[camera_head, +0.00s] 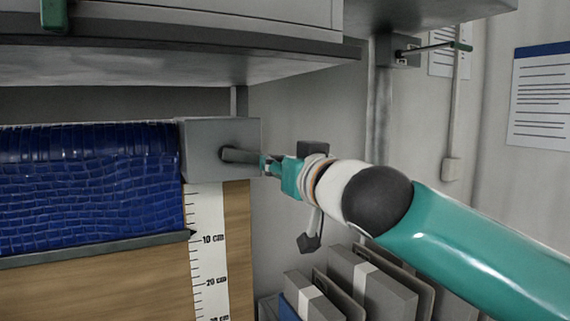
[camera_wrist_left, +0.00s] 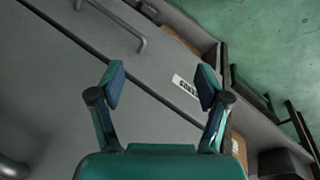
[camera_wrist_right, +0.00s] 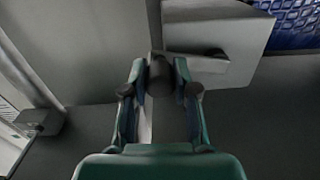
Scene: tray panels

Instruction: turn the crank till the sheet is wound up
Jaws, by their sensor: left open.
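The blue sheet (camera_head: 90,185) hangs from its roll on the left in the head view. Its grey bottom bar (camera_head: 100,249) is level with just above the 10 cm mark of the scale (camera_head: 209,260). A grey housing (camera_head: 195,150) stands at the roll's right end. The dark crank handle (camera_head: 240,156) shows in front of this housing. My right gripper (camera_head: 268,165) is at the handle's right end. In the right wrist view, its fingers (camera_wrist_right: 160,85) appear closed on the dark handle (camera_wrist_right: 160,72). My left gripper (camera_wrist_left: 158,88) is open and empty.
Grey cabinets (camera_head: 150,65) overhang the roll. Grey binders (camera_head: 365,285) stand below my right arm. My left gripper faces a grey panel with a handle (camera_wrist_left: 125,45).

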